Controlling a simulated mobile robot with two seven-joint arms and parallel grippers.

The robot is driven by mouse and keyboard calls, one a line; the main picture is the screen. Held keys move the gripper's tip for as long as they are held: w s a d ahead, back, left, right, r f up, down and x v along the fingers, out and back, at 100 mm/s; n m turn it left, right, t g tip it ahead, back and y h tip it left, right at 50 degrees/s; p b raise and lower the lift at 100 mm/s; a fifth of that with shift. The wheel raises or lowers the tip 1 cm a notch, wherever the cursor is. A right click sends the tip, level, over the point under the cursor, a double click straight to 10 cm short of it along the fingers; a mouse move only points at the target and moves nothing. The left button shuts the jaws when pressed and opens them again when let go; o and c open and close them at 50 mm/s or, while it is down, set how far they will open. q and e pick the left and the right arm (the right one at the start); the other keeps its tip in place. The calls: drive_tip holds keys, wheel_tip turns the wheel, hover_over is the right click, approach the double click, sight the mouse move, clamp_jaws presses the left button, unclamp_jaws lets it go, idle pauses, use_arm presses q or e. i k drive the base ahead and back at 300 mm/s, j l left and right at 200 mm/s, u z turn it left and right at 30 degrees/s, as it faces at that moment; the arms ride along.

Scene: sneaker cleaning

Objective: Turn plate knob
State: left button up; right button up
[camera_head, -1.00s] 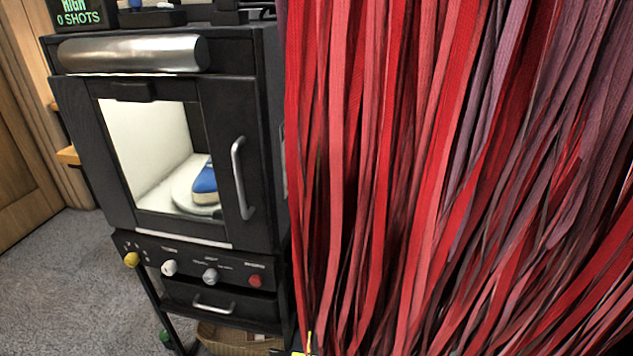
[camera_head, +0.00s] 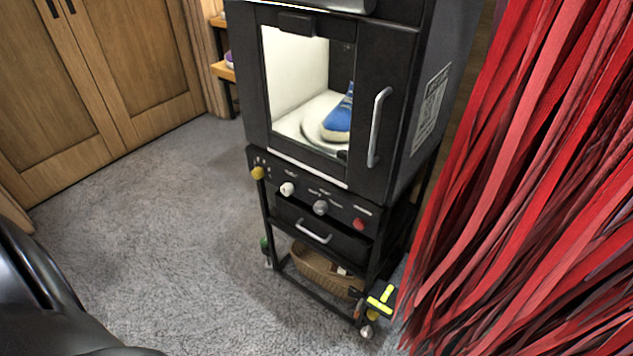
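A black cabinet (camera_head: 385,80) with a lit window stands on a wheeled frame. Behind its closed door, a blue and white sneaker (camera_head: 337,120) rests on a round pale plate (camera_head: 312,128). The control panel below the door has a yellow knob (camera_head: 258,173), a white knob (camera_head: 288,189), a grey knob (camera_head: 320,207) and a red knob (camera_head: 359,225). The labels are too small to read, so I cannot tell which is the plate knob. Neither of my grippers is in view. A dark glossy part of my body shows at the lower left.
Red hanging strips (camera_head: 530,190) fill the right side, close to the cabinet. A wicker basket (camera_head: 318,270) sits on the lower shelf. A yellow and black item (camera_head: 380,300) is at the frame's lower right. Grey carpet (camera_head: 170,235) lies open to the left, before wooden doors (camera_head: 80,80).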

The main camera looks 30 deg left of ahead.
sight(287, 189)
drive_tip(key=u, duration=1.3)
drive_tip(key=j+z, duration=0.6)
drive_tip(key=z, duration=0.25)
drive_tip(key=i+j, duration=0.05)
